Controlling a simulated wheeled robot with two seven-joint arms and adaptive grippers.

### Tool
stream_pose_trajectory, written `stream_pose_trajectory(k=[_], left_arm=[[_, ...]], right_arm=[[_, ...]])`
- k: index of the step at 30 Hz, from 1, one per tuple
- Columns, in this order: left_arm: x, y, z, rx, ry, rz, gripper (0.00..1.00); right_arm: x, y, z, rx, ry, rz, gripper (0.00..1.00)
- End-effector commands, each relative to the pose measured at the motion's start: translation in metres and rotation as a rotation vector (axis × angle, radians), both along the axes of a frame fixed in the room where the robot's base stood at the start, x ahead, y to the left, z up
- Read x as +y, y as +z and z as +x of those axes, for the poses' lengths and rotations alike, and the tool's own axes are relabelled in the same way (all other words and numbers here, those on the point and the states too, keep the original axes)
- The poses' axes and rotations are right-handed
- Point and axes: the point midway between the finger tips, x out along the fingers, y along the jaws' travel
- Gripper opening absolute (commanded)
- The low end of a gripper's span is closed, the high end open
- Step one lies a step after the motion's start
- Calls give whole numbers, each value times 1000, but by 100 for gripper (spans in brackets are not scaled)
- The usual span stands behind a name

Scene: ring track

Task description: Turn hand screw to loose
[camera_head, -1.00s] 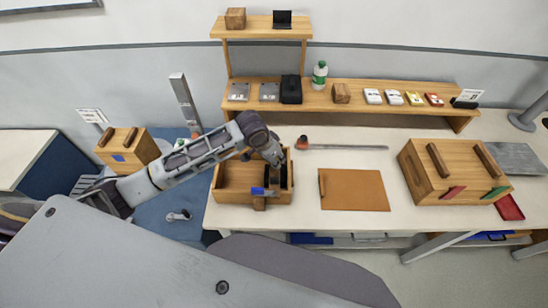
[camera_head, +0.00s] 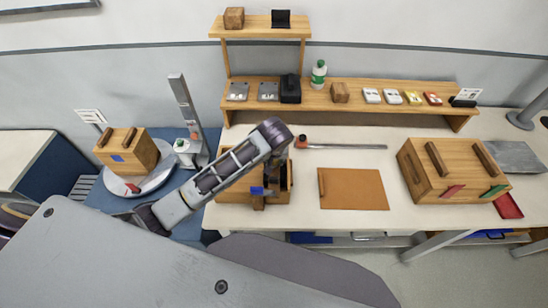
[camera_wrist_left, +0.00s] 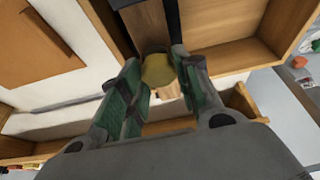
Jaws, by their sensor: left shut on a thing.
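The hand screw shows in the left wrist view as a rounded, yellowish end (camera_wrist_left: 158,70) at the tip of a brown wooden bar (camera_wrist_left: 143,25). My left gripper (camera_wrist_left: 158,88) has its green-padded fingers closed on either side of that end. In the head view, my left wrist hangs over the open wooden box (camera_head: 230,194) and hides much of it. A small wooden block (camera_head: 258,203) with a blue part (camera_head: 257,191) shows at the front of the box. The gripper's fingers are mostly hidden there. My right gripper is not in view.
A brown board (camera_head: 353,189) lies right of the box, with a long metal tool (camera_head: 345,147) behind it. A large wooden box (camera_head: 452,171) stands further right. A shelf (camera_head: 350,101) with small items runs along the back. The table between shelf and board is mostly clear.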

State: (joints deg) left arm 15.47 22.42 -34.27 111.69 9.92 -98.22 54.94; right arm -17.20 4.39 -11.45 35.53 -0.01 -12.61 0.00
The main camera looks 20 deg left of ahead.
Motion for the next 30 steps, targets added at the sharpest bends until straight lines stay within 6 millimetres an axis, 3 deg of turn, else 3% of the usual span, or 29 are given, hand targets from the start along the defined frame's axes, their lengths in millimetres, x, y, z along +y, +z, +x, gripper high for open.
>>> stream_pose_trajectory(k=[30], left_arm=[[-3, 0, 3, 1, 688, 2, 9]], right_arm=[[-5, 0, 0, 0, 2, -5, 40]])
